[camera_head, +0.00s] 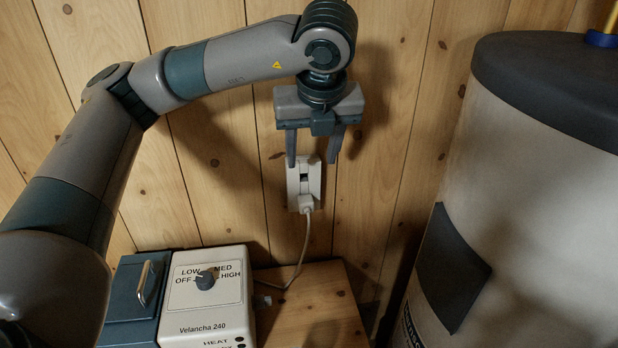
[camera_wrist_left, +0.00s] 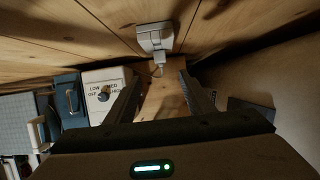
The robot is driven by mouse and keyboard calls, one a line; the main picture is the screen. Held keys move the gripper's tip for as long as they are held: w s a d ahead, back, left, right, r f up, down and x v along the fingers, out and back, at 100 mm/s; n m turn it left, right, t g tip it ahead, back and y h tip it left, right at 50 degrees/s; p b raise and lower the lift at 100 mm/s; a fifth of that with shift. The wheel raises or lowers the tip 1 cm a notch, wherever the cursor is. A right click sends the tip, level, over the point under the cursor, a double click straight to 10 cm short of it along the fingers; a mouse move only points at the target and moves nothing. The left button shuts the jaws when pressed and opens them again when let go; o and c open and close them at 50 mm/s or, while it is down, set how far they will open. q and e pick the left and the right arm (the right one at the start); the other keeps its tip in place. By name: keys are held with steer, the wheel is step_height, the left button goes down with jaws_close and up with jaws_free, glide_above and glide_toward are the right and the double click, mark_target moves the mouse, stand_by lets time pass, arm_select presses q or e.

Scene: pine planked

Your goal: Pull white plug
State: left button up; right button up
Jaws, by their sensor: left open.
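The white plug (camera_head: 306,204) sits at the lower end of a white wall outlet (camera_head: 304,178), and its pale cord hangs down from it. The wrist view also shows the plug (camera_wrist_left: 159,58) below the outlet (camera_wrist_left: 154,37). My left gripper (camera_head: 313,162) points down in front of the outlet, its two fingers apart and empty. In the head view its fingertips appear above the plug, on either side of the outlet's upper part. In the wrist view the plug lies beyond and between the fingertips (camera_wrist_left: 160,76), apart from them. My right gripper is not in view.
A white control box (camera_head: 205,305) with a dial stands on a wooden surface (camera_head: 315,300) below the outlet; the cord (camera_head: 300,255) runs down near it. A teal box (camera_head: 130,300) with a handle is at its left. A large pale drum (camera_head: 530,190) with a dark lid stands at right.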

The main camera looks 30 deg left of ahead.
mark_target(306, 200)
arm_select(q)
steer(key=shift+p+x, duration=2)
steer(key=shift+x, duration=6.55)
steer(key=shift+a, duration=0.1)
jaws_close()
